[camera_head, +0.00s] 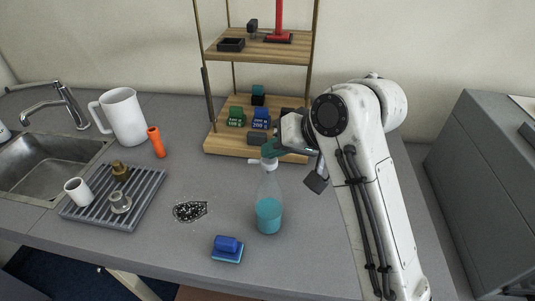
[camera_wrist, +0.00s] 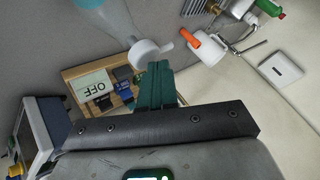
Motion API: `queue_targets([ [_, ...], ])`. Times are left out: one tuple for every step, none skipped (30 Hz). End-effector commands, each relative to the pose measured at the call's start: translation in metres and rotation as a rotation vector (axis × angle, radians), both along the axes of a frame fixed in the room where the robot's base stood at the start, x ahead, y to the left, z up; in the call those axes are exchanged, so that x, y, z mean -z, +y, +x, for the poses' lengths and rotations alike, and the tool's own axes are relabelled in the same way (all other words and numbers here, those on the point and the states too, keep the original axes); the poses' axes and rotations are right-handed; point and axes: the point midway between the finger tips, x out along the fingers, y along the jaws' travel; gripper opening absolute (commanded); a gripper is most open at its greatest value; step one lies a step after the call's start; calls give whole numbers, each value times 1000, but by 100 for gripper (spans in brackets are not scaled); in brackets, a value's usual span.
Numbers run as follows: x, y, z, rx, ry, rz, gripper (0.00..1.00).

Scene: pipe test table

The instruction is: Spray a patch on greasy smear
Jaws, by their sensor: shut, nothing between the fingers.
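The spray bottle (camera_head: 269,202), clear with teal liquid and a white spray head, stands upright on the grey counter. In the wrist view its body and white head (camera_wrist: 143,52) show at the top. The greasy smear (camera_head: 189,211), a dark speckled patch, lies on the counter left of the bottle. My gripper (camera_head: 270,149) has teal fingers shut with nothing between them, right at the bottle's head. In the wrist view the fingertips (camera_wrist: 159,66) are beside the white head; I cannot tell whether they touch it. The fingers partly cover the bottle's top in the head view.
A blue scrubber (camera_head: 228,249) lies near the front edge. A grey drying rack (camera_head: 98,211) holds a white mug and brass fittings. A white pitcher (camera_head: 124,117), an orange cylinder (camera_head: 156,142) and the sink stand left. A wooden shelf (camera_head: 226,143) with weights is behind the bottle.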

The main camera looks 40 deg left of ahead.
Motion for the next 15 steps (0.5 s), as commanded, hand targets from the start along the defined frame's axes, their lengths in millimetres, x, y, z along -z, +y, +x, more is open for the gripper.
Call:
queue_targets([
  [0, 0, 0, -1, 0, -1, 0],
  [-1, 0, 0, -1, 0, -1, 0],
  [-2, 0, 0, -1, 0, -1, 0],
  [-4, 0, 0, -1, 0, -1, 0],
  [-6, 0, 0, 0, 0, 0, 0],
  [-9, 0, 0, 0, 0, 0, 0],
  [-11, 0, 0, 0, 0, 0, 0],
  [-14, 0, 0, 0, 0, 0, 0],
  [-18, 0, 0, 0, 0, 0, 0],
  [-21, 0, 0, 0, 0, 0, 0],
  [-23, 0, 0, 0, 0, 0, 0],
  [-27, 0, 0, -1, 1, 1, 0],
  [-29, 0, 0, -1, 0, 1, 0],
  [-32, 0, 0, -1, 0, 1, 0],
  [-35, 0, 0, -1, 0, 1, 0],
])
